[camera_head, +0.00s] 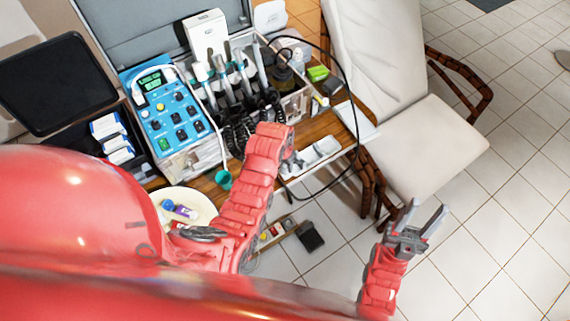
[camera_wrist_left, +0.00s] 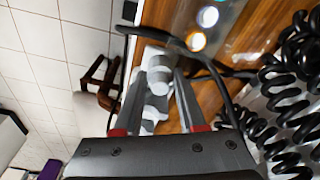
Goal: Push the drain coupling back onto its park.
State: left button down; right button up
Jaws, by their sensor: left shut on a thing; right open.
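My left gripper (camera_head: 294,164) is low over the front edge of the wooden table, partly hidden by its own red arm. In the left wrist view its two fingers (camera_wrist_left: 160,88) are shut on a pale grey piece (camera_wrist_left: 158,76), which looks like the drain coupling. A black hose (camera_head: 354,110) loops from the case around the table's right side and back toward this gripper; it also shows in the wrist view (camera_wrist_left: 205,60). I cannot make out the park clearly or tell whether the coupling touches it. My right gripper (camera_head: 424,228) is open and empty over the floor.
The blue control unit (camera_head: 175,115) and upright handpieces (camera_head: 228,75) stand in the open case behind my left arm. Black coiled cords (camera_wrist_left: 285,100) hang close beside the gripper. A white bowl (camera_head: 205,205) is at left. A cream chair (camera_head: 430,140) stands at right.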

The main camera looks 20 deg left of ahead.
aim_at(284, 165)
pick_arm(q)
jog(key=shift+c, duration=2)
grip_release()
jog(key=shift+f, duration=0.1)
jog(key=shift+r+b, duration=0.3)
jog(key=shift+r, duration=0.3)
jog(key=r, duration=0.1)
jog(key=r+b, duration=0.1)
jog(key=r, duration=0.2)
jog(key=shift+s+a+b, duration=0.1)
jog(key=shift+s+b, duration=0.2)
notch_tip(284, 165, up, 12)
jog(key=s+p, duration=0.2)
jog(key=p, duration=1)
jog(key=shift+a, duration=0.25)
